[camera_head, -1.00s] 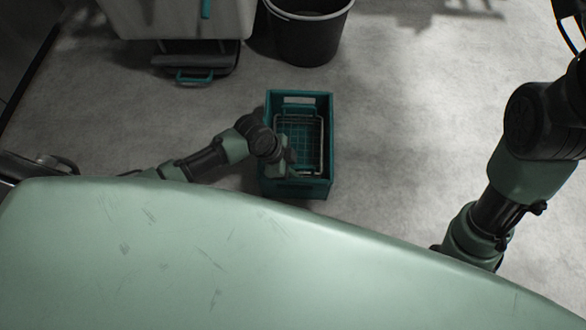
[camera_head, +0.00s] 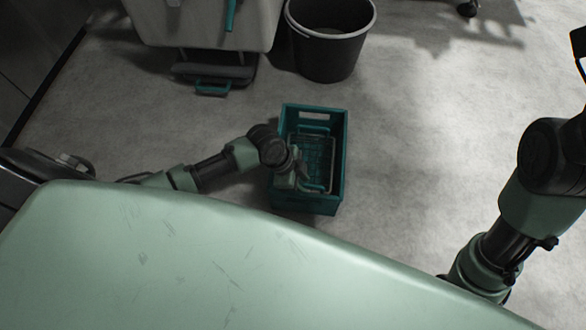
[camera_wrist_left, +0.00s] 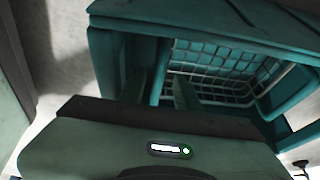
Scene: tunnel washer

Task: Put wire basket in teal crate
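The teal crate (camera_head: 342,165) stands on the floor near the middle of the head view. The wire basket (camera_head: 318,160), a pale grid with teal handles, is inside it, below the rim. The basket's mesh also shows inside the crate in the left wrist view (camera_wrist_left: 215,62). My left gripper (camera_head: 303,172) is at the crate's left side, reaching over the edge. In the wrist view its fingers (camera_wrist_left: 160,88) look apart, with a teal handle bar between them and a dark gap on one side. My right arm shows at the right, but its gripper is out of frame.
A dark bucket (camera_head: 331,50) stands behind the crate. A grey-white bin (camera_head: 205,25) with a dark pedal base and teal handle (camera_head: 212,89) stands at the back left. My pale green body fills the front. The floor right of the crate is clear.

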